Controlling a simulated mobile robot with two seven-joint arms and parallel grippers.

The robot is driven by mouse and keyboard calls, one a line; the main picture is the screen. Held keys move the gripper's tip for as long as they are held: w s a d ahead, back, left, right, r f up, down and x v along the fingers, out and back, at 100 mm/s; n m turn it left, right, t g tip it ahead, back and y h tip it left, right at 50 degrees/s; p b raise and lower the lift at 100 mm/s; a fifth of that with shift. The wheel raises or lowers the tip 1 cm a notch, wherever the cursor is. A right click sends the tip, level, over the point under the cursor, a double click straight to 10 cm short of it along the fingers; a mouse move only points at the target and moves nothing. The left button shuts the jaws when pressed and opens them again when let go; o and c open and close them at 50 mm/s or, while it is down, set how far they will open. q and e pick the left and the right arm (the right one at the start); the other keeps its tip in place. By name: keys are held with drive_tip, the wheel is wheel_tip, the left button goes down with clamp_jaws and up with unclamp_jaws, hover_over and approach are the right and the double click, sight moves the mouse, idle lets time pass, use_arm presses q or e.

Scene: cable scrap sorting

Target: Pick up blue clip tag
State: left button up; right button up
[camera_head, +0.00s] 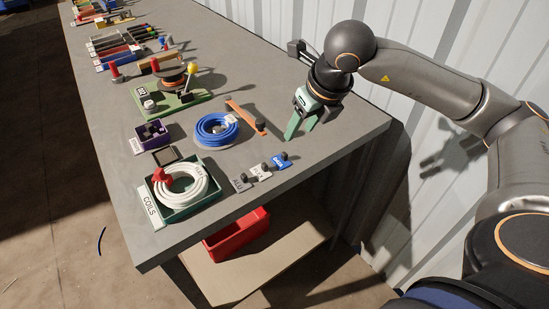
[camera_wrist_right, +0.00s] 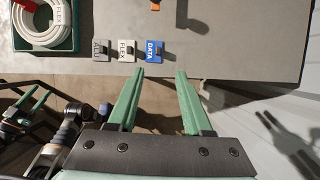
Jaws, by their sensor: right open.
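The blue clip tag (camera_head: 281,161), lettered DATA, lies on the grey table near its front edge, with a small dark clip on it. It also shows in the right wrist view (camera_wrist_right: 154,47). My right gripper (camera_head: 300,130) is open and empty, above the table, to the right of the tag and farther from the table's front edge in the head view. In the right wrist view, its fingertips (camera_wrist_right: 160,72) point toward the table edge just below the tag, with nothing between them. My left gripper (camera_wrist_right: 30,103) shows at the lower left there, its green fingers apart.
White FLEX (camera_head: 260,172) and grey ALU (camera_head: 240,183) tags lie beside the blue one. A green COILS tray (camera_head: 188,212) holds a white coil. A blue coil (camera_head: 217,130) and an orange strip (camera_head: 246,116) lie farther back. A red bin (camera_head: 237,235) stands below.

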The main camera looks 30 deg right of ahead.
approach(285, 154)
drive_tip(key=x, duration=0.3)
drive_tip(key=shift+s+d, duration=0.1)
drive_tip(key=shift+d, duration=0.15)
drive_tip(key=shift+a+x, duration=0.2)
drive_tip(key=shift+x, duration=2.65)
clamp_jaws()
